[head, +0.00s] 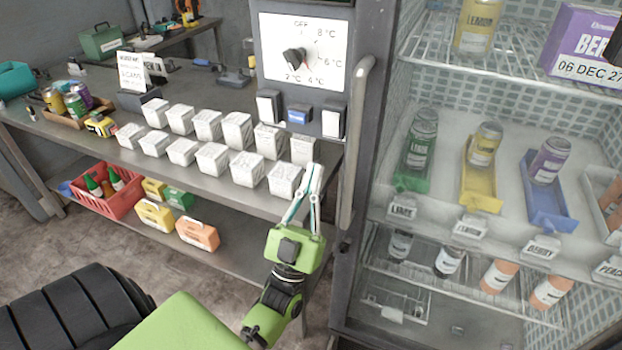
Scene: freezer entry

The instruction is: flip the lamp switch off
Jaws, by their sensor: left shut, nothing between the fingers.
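A control panel stands left of the freezer door frame. Under its dial (294,58) sit a left white rocker switch (268,107), a small blue element (298,116) and a right white rocker switch (333,122). No readable label tells which one is for the lamp. My left gripper (314,168) is shut and empty, its fingers pointing up. Its tips show just below the right white switch, apart from it in the picture, in front of the white boxes. My right gripper is not in view.
Rows of white boxes (212,158) fill the bench (90,140) left of the gripper. A vertical door handle (357,130) stands close on the right. The freezer holds cans on coloured trays. A red crate (107,205) is on the lower shelf.

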